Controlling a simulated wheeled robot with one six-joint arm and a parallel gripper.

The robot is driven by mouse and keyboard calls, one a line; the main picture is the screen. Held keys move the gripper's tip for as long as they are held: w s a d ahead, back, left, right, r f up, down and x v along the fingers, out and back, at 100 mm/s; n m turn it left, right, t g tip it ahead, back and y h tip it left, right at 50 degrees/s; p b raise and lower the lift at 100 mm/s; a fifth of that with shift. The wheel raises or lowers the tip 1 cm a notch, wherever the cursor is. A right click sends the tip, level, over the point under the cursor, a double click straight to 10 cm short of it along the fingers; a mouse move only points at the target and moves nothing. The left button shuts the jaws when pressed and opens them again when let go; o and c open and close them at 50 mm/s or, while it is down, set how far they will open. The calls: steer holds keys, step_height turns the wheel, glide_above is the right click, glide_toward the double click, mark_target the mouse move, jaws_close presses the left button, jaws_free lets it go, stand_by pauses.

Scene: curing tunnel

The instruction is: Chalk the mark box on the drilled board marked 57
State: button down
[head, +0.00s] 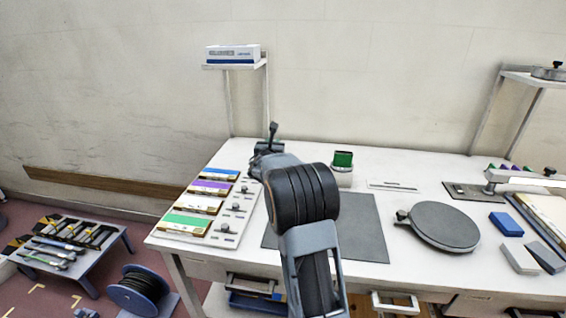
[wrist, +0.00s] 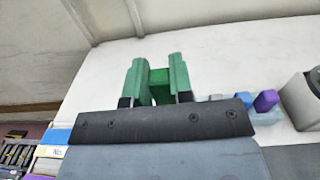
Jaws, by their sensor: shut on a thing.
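My gripper (wrist: 160,82) shows in the wrist view as two green fingers above a dark bar. They are shut on a darker green piece (wrist: 159,92), mostly hidden between them; I cannot tell its full shape. In the head view my arm blocks the gripper's fingers and whatever they hold. Boards with blue, purple, white and green strips lie in a row at the table's left end, among them a green-striped board (head: 187,222) and a purple-striped one (head: 211,188). Their numbers are too small to read, so I cannot tell which is 57, and no mark box is distinct.
The white table (head: 400,275) holds a dark mat (head: 368,225), a green-topped container (head: 342,168), a round grey turntable (head: 444,226) and blue and grey blocks at right. A shelf with a white box (head: 232,53) stands behind. A low tool bench (head: 70,240) is at left.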

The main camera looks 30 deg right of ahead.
steer(key=shift+h, duration=0.3)
steer(key=shift+d+f+b, duration=0.65)
steer(key=shift+f+b, duration=0.15)
steer(key=shift+f, duration=0.1)
steer(key=shift+d+f+b, duration=0.7)
steer(key=shift+f+b, duration=0.15)
steer(key=shift+f, duration=0.05)
steer(key=shift+d+f+b, duration=0.65)
steer(key=shift+f+b, duration=0.15)
steer(key=shift+f, duration=0.1)
steer(key=shift+b, duration=0.65)
steer(key=shift+f+b, duration=1.1)
steer(key=shift+b, duration=0.15)
steer(key=c, duration=0.9)
jaws_free()
steer(key=shift+r, duration=0.15)
steer(key=shift+r+p, duration=2.2)
steer(key=shift+r, duration=1.2)
